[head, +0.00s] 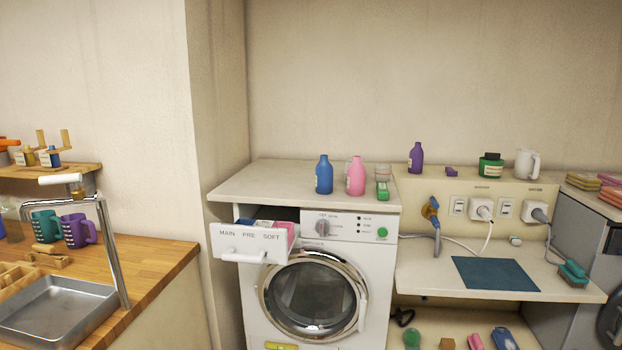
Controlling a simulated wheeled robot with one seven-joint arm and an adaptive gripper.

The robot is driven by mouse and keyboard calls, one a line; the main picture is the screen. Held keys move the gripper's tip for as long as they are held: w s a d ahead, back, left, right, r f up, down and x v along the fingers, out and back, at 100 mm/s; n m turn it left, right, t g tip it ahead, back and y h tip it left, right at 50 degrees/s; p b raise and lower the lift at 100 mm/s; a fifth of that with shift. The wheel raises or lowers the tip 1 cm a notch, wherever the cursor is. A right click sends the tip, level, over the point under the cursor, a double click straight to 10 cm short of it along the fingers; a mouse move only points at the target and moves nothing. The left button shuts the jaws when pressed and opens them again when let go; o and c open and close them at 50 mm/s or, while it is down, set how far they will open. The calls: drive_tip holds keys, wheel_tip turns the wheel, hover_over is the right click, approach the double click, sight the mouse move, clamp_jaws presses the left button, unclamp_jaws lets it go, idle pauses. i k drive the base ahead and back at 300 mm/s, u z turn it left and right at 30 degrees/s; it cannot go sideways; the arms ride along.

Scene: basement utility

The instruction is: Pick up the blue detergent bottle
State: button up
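The blue detergent bottle (324,175) stands upright on the white top of the washing machine (230,187). My gripper is not in view.
The machine's detergent drawer (250,244) is pulled open at the front. The top left of the blue bottle is clear. A purple bottle (416,158) stands on the ledge at right.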

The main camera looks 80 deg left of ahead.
sight(324, 169)
drive_tip(key=u, duration=1.8)
